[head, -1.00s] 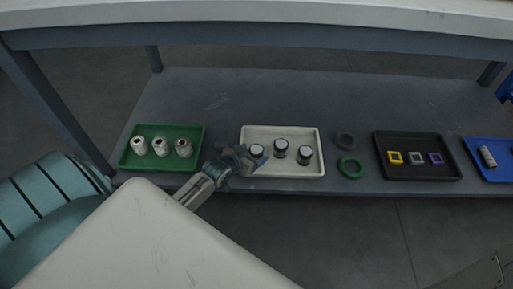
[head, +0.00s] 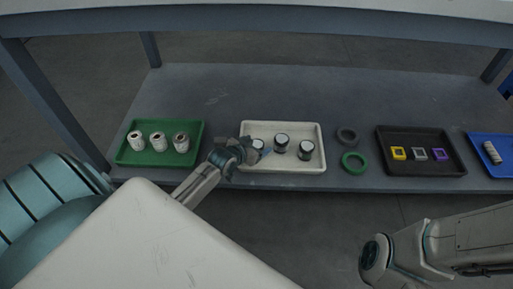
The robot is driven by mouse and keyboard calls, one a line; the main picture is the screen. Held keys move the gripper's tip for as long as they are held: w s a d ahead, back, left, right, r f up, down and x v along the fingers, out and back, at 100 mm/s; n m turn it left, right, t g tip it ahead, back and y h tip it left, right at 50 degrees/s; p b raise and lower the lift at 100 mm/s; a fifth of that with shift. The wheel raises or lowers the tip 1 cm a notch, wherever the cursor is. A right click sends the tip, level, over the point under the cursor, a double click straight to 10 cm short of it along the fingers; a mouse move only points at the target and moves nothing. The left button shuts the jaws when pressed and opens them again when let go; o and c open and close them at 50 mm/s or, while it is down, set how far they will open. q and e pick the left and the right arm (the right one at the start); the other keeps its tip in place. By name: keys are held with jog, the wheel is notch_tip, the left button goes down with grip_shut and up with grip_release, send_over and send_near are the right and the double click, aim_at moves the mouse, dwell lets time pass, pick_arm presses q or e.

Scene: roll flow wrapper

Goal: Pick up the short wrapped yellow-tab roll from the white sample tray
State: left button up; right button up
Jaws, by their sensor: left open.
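The white sample tray (head: 300,168) lies on the lower shelf and holds three short rolls with pale tops and dark bands. They are the left roll (head: 258,145), the middle roll (head: 281,144) and the right roll (head: 306,151). I cannot make out a yellow tab on any of them. My left gripper (head: 254,155) is open at the tray's left edge, close beside the left roll and partly covering it. I cannot tell whether it touches the roll. My right arm shows at the lower right, but its gripper does not show.
A green tray (head: 130,158) with three white rolls stands left. A dark ring (head: 347,129) and a green ring (head: 343,164) lie right of the white tray. Beyond are a black tray (head: 420,168) with coloured square frames and a blue tray (head: 480,140). The tabletop (head: 250,12) overhangs the shelf.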

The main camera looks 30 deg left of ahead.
pick_arm(q)
jog(key=shift+b+x, duration=0.65)
jog(key=shift+x, duration=0.55)
jog(key=c, duration=1.2)
jog(key=shift+o, duration=0.2)
jog(key=shift+r, duration=0.15)
